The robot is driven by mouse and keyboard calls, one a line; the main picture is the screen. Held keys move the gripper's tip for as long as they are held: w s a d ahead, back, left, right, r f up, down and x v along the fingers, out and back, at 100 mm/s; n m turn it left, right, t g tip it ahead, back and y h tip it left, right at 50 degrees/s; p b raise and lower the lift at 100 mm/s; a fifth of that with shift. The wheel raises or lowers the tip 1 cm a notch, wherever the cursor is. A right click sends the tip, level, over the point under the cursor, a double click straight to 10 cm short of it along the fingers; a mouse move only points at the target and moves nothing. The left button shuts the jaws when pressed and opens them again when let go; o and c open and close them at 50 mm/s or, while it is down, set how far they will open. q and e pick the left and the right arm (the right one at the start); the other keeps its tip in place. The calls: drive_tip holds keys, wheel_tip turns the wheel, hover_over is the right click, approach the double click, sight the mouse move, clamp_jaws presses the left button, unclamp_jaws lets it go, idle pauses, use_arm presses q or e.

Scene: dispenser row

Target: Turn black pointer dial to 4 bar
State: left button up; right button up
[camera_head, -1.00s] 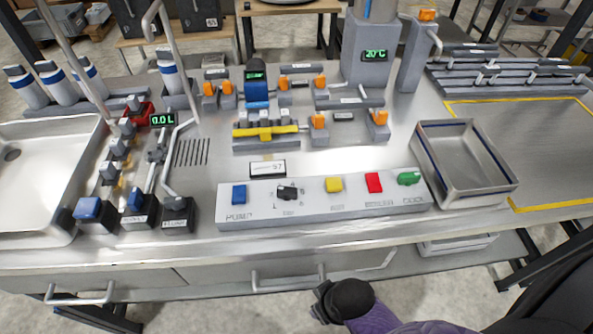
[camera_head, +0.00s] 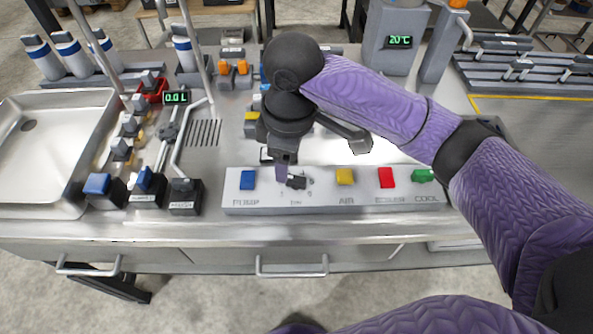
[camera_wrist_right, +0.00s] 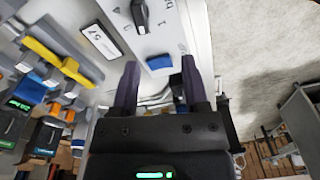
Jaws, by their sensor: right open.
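The black pointer dial (camera_head: 297,182) sits on the white control panel (camera_head: 330,203), between the blue PUMP button and the yellow AIR button. My left gripper is out of view.
The panel also carries blue (camera_head: 247,179), yellow (camera_head: 345,176), red (camera_head: 386,177) and green (camera_head: 422,175) buttons. A white label plate (camera_wrist_right: 101,41) lies behind the panel. Valves with a 0.0 L display (camera_head: 176,97) stand to the left. My right arm hides much of the bench.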

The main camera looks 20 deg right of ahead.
sight(297, 178)
drive_tip(key=shift+h, duration=0.4)
drive_tip(key=f+b, duration=0.1)
drive_tip(key=f, duration=0.1)
drive_tip(key=d+f+b, duration=0.1)
drive_tip(key=f, duration=0.1)
drive_tip(key=w+d+f+b, duration=0.1)
drive_tip(key=f, duration=0.2)
drive_tip(key=shift+f, duration=0.1)
clamp_jaws()
